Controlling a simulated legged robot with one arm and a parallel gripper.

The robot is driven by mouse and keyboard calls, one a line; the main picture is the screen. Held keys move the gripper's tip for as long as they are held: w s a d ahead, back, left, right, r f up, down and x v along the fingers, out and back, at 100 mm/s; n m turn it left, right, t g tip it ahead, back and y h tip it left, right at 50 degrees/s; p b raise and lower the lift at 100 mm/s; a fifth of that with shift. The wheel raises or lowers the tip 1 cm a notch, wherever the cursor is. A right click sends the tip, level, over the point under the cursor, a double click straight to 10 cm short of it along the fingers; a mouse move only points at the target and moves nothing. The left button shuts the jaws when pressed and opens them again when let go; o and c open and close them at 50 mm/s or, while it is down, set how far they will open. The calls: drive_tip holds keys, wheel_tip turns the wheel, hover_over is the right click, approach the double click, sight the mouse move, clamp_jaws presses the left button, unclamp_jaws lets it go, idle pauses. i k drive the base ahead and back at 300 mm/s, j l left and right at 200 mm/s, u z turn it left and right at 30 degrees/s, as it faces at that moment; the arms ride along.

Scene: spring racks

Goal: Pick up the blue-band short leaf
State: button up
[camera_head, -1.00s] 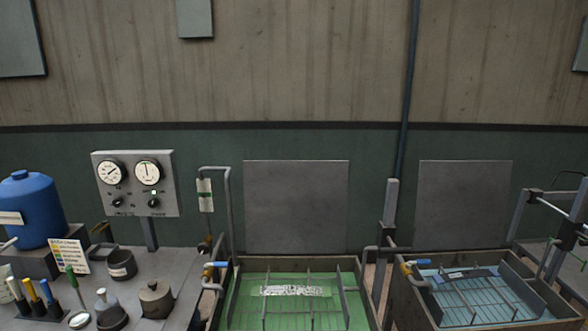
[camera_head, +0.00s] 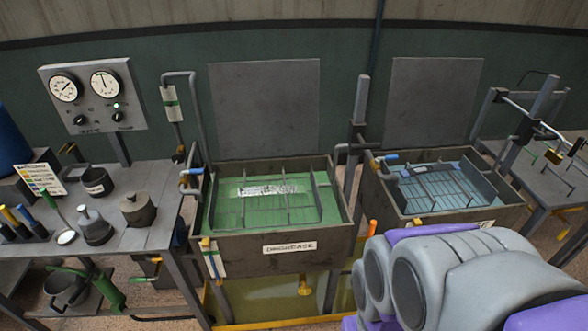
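I cannot make out a short leaf with a blue band in this view. A dark strip with a small pale mark (camera_head: 440,168) lies at the back of the right tank, but it is too small to identify. A dark flat bar (camera_head: 319,192) stands along the right side of the wire rack in the left tank; no blue band shows on it. My grey and purple arm fills the lower right and hides the floor there. My gripper is not in view.
The left tank (camera_head: 275,264), labelled DEGREASE, holds green liquid and a wire rack. The right tank (camera_head: 458,219) holds blue liquid and another rack. A left bench (camera_head: 150,237) bears pots and brushes. A bench with a metal frame (camera_head: 555,181) stands far right.

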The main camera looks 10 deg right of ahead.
sight(405, 174)
drive_tip(key=i+l, duration=0.15)
drive_tip(key=l, duration=0.3)
drive_tip(key=i+l+u, duration=0.1)
drive_tip(key=l, duration=0.35)
drive_tip(key=i+l, duration=0.2)
drive_tip(key=l, duration=0.25)
drive_tip(key=i+l+u, duration=0.1)
drive_tip(key=l, duration=0.4)
drive_tip(key=i+l, duration=0.15)
drive_tip(key=l, duration=0.3)
drive_tip(key=i+l+u, duration=0.1)
drive_tip(key=l, duration=0.35)
drive_tip(key=i+l, duration=0.1)
drive_tip(key=l, duration=0.4)
drive_tip(key=i+l+u, duration=0.1)
drive_tip(key=l, duration=0.4)
